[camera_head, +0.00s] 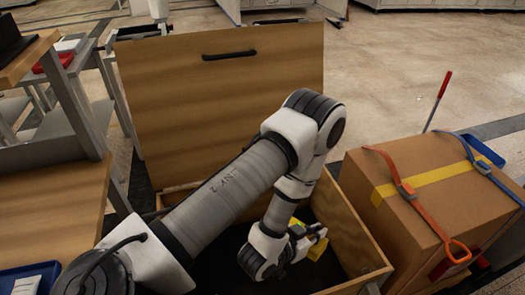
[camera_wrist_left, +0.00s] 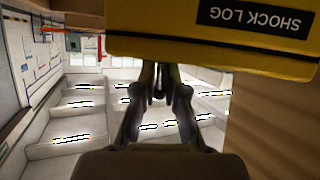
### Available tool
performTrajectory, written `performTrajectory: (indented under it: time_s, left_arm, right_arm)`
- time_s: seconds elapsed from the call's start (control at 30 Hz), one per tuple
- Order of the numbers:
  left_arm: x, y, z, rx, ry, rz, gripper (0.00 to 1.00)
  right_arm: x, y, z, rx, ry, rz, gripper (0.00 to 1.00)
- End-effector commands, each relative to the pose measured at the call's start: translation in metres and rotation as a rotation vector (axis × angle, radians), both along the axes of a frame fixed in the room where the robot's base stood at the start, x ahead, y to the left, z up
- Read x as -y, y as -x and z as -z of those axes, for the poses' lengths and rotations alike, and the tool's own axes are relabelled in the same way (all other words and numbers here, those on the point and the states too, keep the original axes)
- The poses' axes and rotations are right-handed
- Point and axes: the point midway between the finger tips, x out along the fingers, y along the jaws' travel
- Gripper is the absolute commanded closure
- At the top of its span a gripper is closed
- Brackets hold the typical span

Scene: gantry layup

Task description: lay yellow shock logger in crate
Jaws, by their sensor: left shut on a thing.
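The yellow shock logger (camera_head: 318,249) is partly hidden behind my left gripper (camera_head: 312,237) in the head view. In the left wrist view, the logger (camera_wrist_left: 200,45) fills the top, with a black label reading SHOCK LOG upside down. My left gripper (camera_wrist_left: 160,85) is shut on its edge there. The open wooden crate (camera_head: 352,225) lies below and around my left arm, and the gripper with the logger is over or within its opening near the right wall. I cannot tell the height above the crate's dark floor. My right gripper does not show.
The crate's lid (camera_head: 220,100) stands raised at the back. A cardboard box (camera_head: 425,215) with orange and blue straps stands close on the right. A wooden table (camera_head: 50,215) with a blue tray (camera_head: 30,278) is at the left. Open floor lies behind.

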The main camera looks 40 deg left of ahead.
Motion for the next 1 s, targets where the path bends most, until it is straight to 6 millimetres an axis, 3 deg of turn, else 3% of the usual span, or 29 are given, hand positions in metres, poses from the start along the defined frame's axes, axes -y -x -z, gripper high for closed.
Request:
performTrajectory:
  time_s: [0.03,0.3,0.4,0.5,0.7,0.9,1.0]
  left_arm:
    - [-0.002,0.001,0.046,0.002,0.002,0.014,1.0]
    - [-0.003,0.014,0.144,0.004,0.002,0.123,1.0]
    - [-0.002,0.018,0.165,0.003,0.001,0.156,1.0]
    - [-0.002,0.02,0.173,0.004,0.002,0.176,1.0]
    - [-0.001,0.022,0.175,0.001,0.0,0.189,1.0]
    - [-0.001,0.023,0.221,0.0,0.0,0.187,1.0]
    - [-0.001,0.022,0.234,0.002,0.0,0.187,1.0]
  right_arm:
    - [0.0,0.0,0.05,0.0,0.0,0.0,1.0]
    - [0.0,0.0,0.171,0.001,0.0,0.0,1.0]
    - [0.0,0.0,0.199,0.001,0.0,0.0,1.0]
    - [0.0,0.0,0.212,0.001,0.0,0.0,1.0]
    - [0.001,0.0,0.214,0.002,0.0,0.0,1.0]
    - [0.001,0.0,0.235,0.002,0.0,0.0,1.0]
    - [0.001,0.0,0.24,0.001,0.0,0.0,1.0]
